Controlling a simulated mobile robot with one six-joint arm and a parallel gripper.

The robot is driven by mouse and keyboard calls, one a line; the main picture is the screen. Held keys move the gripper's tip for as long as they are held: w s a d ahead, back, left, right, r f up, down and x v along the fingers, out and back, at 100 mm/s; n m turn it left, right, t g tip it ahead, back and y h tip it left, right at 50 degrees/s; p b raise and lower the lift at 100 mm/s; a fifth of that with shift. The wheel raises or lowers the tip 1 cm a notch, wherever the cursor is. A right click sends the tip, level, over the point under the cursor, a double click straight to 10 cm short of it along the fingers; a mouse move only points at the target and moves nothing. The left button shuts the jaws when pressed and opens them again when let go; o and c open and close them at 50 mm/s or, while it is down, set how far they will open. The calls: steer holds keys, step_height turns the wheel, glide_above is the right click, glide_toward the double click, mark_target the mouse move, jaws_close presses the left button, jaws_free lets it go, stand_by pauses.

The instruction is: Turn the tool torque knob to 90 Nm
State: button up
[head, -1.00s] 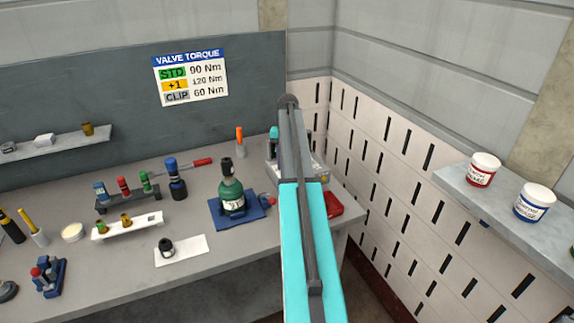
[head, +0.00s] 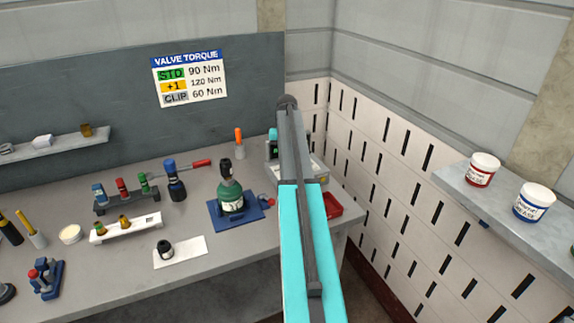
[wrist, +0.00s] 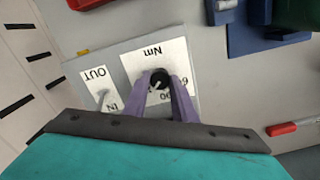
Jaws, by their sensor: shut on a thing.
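The torque knob (wrist: 160,79) is a small black knob with a pale mark, on a white dial plate (wrist: 136,62) printed "Nm". In the wrist view my gripper (wrist: 160,84) has its two purple fingers on either side of the knob, shut on it. The knob and fingers hide part of the scale, so the setting cannot be read for sure. In the head view the grey tool unit (head: 318,170) stands at the right end of the bench, mostly behind my arm. My gripper is hidden there.
A green cylinder (head: 231,194) stands on a blue base left of the unit. A red tray (head: 333,206) lies at the bench's right end. In the wrist view an OUT/IN plate (wrist: 98,88) with a lever is beside the dial. The wall sign (head: 190,78) reads STD 90 Nm.

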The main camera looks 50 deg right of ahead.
steer(key=n+b, duration=0.1)
steer(key=n, duration=0.4)
steer(key=shift+f+n+b, duration=0.1)
steer(key=shift+n+b, duration=0.2)
steer(key=shift+b, duration=0.05)
steer(key=n+b, duration=0.1)
steer(key=n, duration=0.4)
steer(key=shift+w, duration=0.1)
steer(key=o, duration=1)
steer(key=shift+o, duration=0.2)
steer(key=shift+r, duration=0.25)
step_height(320, 180, up, 14)
steer(key=b, duration=0.3)
steer(key=shift+f+b, duration=0.25)
steer(key=shift+b, duration=0.1)
